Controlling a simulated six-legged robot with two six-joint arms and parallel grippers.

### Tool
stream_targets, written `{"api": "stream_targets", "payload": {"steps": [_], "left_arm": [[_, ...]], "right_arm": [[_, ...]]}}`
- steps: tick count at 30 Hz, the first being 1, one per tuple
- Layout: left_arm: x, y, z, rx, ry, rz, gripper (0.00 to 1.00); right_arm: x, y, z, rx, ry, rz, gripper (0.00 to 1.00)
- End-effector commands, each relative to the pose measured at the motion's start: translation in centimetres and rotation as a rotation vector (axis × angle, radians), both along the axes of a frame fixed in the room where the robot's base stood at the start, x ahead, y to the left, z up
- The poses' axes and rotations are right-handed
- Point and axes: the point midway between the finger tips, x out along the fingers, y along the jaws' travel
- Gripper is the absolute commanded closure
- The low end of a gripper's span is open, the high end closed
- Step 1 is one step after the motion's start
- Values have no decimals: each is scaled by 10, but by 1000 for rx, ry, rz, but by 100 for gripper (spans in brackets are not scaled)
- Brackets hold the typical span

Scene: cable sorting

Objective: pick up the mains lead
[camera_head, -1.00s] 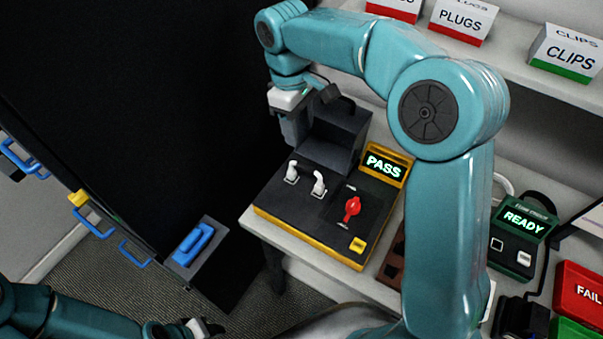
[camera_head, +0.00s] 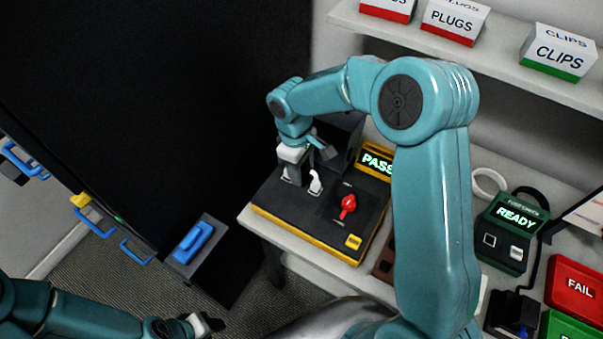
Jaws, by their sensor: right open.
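I cannot tell for sure which thing is the mains lead. A black cable (camera_head: 541,265) runs beside the fuse checker toward a black block (camera_head: 512,314) at the lower right, and a white loop (camera_head: 476,183) lies partly behind my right arm. A black and yellow tester (camera_head: 295,215) reads PASS and carries two white upright fittings. My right gripper (camera_head: 291,179) is open, pointing down over the left fitting, which it mostly hides. The right fitting (camera_head: 316,182) stands clear beside it. My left gripper (camera_head: 210,325) is low at the left, away from the bench; its jaws are unclear.
The fuse checker (camera_head: 514,233) reads READY. A red FAIL bin (camera_head: 578,288) stands at the right edge. A shelf above holds a PLUGS box (camera_head: 455,20) and a CLIPS box (camera_head: 558,52). A large black panel (camera_head: 150,110) fills the left. A red knob (camera_head: 348,205) sits on the tester.

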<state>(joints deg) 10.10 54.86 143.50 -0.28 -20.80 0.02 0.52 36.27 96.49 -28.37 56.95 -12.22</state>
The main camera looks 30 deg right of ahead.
Motion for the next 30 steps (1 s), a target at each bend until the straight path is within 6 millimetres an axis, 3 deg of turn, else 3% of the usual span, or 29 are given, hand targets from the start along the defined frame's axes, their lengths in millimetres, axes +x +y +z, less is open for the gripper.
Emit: {"api": "stream_targets", "payload": {"steps": [3,7,8,20,26,30], "left_arm": [[0,0,0,0,0,0,62],[0,0,0,0,0,0,62],[0,0,0,0,0,0,62],[0,0,-1,0,0,0,62],[0,0,-7,0,0,0,62],[0,0,-11,0,0,0,62]], "right_arm": [[0,0,0,0,0,0,54],[0,0,0,0,0,0,97],[0,0,0,0,0,0,100],[1,0,6,0,-2,-1,100],[1,0,36,0,-7,-1,100],[2,0,76,0,-9,0,100]]}}
